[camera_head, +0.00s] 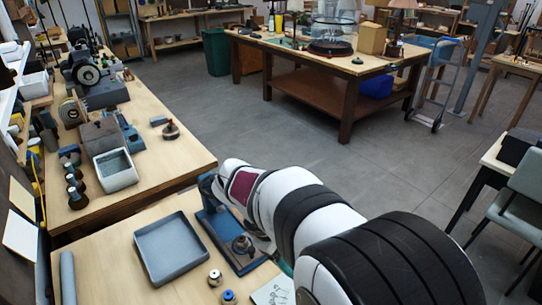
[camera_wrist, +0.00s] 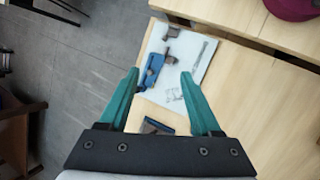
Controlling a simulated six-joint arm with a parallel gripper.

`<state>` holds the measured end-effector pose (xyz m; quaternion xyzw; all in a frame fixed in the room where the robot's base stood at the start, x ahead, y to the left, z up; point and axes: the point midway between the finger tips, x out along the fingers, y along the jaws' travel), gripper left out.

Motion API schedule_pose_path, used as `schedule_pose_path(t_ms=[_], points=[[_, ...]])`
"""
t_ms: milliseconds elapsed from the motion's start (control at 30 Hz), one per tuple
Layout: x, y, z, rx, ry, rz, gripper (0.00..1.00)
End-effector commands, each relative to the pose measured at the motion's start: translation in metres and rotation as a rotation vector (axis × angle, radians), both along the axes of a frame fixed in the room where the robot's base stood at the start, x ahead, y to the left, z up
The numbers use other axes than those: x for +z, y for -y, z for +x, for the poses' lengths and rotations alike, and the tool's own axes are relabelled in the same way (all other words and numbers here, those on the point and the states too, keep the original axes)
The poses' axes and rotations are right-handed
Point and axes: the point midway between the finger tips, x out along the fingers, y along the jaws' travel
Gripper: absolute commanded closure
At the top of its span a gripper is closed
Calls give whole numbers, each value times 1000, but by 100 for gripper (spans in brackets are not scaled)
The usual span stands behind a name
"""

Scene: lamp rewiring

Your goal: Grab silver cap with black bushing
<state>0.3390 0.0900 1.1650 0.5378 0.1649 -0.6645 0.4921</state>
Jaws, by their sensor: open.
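In the head view, a small silver cap with a black bushing (camera_head: 215,277) stands upright on the light wood bench, just right of the grey-blue tray's lower corner. A similar silver cap with a blue centre (camera_head: 228,296) stands close below it. My gripper (camera_wrist: 160,74) shows in the wrist view with two teal fingers spread apart and nothing between their tips. In the head view my arm hides most of it. I cannot make out the black-bushing cap in the wrist view.
The empty grey-blue tray (camera_head: 171,249) and a blue base with a metal part (camera_head: 231,240) are beside the caps. In the wrist view, a white sheet (camera_wrist: 201,72) with drawings lies at the bench edge, with a blue piece (camera_wrist: 153,68) on it. Bare wood is at right.

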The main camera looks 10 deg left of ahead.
Motion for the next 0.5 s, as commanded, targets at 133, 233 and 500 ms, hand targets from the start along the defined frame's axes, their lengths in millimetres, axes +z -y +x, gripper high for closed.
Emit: schedule_pose_path(t_ms=[133,233,500], points=[[-68,-124,67,690,-96,-345,35],[-110,-196,75,1026,-129,-558,35],[-156,-255,76,1314,-150,-785,35]])
